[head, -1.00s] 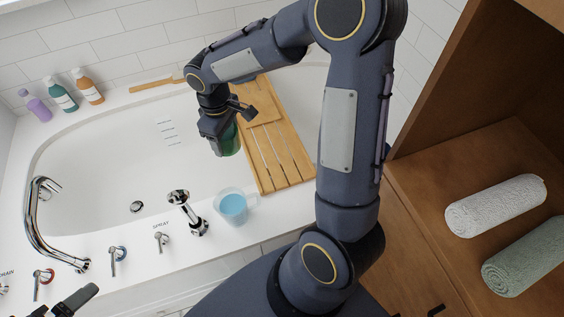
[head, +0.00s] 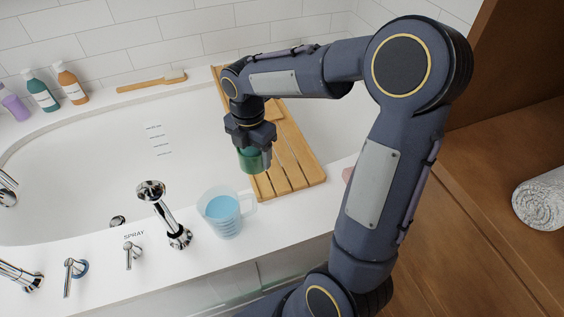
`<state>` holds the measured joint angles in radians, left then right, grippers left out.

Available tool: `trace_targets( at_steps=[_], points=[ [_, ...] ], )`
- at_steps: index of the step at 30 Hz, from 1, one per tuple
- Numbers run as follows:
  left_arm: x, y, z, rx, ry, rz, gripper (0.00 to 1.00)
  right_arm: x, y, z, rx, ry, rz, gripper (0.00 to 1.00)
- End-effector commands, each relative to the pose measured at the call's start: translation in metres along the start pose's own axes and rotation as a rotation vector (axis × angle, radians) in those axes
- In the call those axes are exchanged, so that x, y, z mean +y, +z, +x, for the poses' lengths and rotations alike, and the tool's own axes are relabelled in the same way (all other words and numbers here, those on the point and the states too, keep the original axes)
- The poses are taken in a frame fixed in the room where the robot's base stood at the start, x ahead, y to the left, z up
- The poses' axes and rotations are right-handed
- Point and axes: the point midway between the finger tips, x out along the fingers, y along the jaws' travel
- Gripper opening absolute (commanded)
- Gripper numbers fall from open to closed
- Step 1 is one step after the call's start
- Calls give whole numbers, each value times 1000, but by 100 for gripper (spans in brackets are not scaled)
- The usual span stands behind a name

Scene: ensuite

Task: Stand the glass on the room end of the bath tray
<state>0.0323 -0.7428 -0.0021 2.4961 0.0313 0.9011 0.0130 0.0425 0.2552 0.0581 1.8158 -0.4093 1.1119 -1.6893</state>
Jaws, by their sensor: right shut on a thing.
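The glass (head: 252,160) is green and see-through, and hangs upright below my right gripper (head: 251,146), which is shut on it. The bath tray (head: 284,140) is a slatted wooden board lying across the bath, running from the back wall to the near rim. The glass is in front of the tray's left edge in the picture, near its room end (head: 290,182). I cannot tell for sure whether it touches the tray; it looks held above. My right arm hides part of the tray's far half. My left gripper is out of view.
A clear measuring jug (head: 224,214) with blue liquid stands on the near rim, left of the tray's room end. A chrome hand shower (head: 160,205) stands beside it. A wooden brush (head: 152,82) and bottles (head: 72,84) line the back rim. A wooden shelf holds a rolled towel (head: 545,198).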

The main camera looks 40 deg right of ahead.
Motion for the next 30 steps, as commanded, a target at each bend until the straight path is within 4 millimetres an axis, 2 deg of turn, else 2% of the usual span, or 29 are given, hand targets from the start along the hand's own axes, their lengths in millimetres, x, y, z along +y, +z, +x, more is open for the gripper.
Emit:
trace_targets(
  at_steps=[6, 12, 23, 27, 30],
  points=[
    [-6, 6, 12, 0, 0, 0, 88, -12, 53, 27, 0, 0, 10, 38],
    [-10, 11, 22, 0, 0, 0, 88, -18, 81, 62, 1, 0, 5, 38],
    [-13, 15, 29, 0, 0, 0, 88, -23, 102, 87, 0, -1, 4, 38],
    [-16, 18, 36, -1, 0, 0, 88, -23, 100, 110, 1, -1, 2, 38],
    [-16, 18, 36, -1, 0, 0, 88, -22, 101, 115, 0, 1, 2, 38]
  ],
)
